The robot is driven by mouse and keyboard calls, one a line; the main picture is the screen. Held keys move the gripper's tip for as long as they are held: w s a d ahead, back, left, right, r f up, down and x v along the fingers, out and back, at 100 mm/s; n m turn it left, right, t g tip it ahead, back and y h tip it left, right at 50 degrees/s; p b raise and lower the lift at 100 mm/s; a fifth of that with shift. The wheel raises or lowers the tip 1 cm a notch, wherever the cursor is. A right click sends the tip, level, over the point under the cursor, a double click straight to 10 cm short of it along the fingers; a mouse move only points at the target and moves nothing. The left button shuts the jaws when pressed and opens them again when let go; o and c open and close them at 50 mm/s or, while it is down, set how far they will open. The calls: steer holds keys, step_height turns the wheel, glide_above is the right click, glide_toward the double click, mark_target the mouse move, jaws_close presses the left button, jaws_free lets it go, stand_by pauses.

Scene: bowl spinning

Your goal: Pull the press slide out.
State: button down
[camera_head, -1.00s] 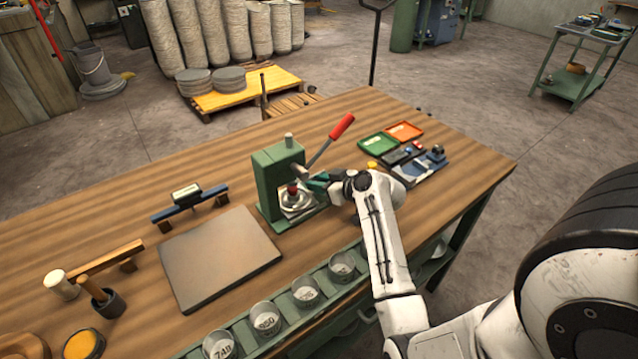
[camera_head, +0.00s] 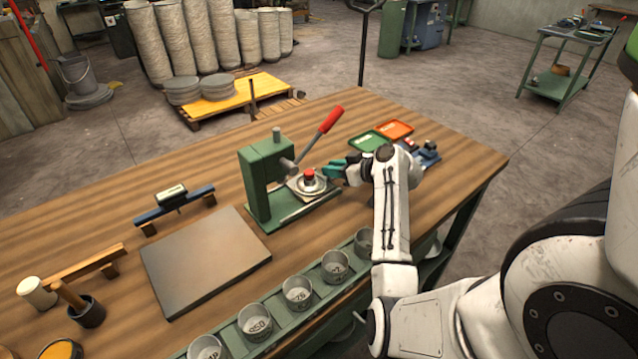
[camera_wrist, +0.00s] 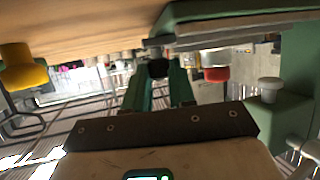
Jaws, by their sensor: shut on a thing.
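The green arbor press (camera_head: 260,180) stands on the wooden bench with its red-handled lever raised to the right. Its slide (camera_head: 318,198) extends to the right from under the press head. A silver round piece (camera_head: 306,187) with a red knob (camera_head: 309,174) sits on the slide, clear of the press column. My gripper (camera_head: 334,170) is at the slide's right end. In the wrist view its green fingers (camera_wrist: 159,78) are closed on a black knob (camera_wrist: 158,67) of the slide. The knob is hidden in the head view.
A grey plate (camera_head: 205,262) lies left of the press. Numbered metal cups (camera_head: 297,292) line the bench's front edge. Green (camera_head: 366,141) and orange (camera_head: 395,130) trays lie behind my gripper. A yellow knob-like thing (camera_wrist: 20,68) shows in the wrist view.

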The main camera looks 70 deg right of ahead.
steer(key=shift+s+d, duration=0.25)
steer(key=shift+d, duration=0.25)
steer(key=c, duration=1.2)
jaws_free()
steer(key=shift+s, duration=0.15)
steer(key=b+v, duration=0.1)
steer(key=v, duration=0.9)
steer(key=shift+s+a+r, duration=0.1)
steer(key=shift+s, duration=0.15)
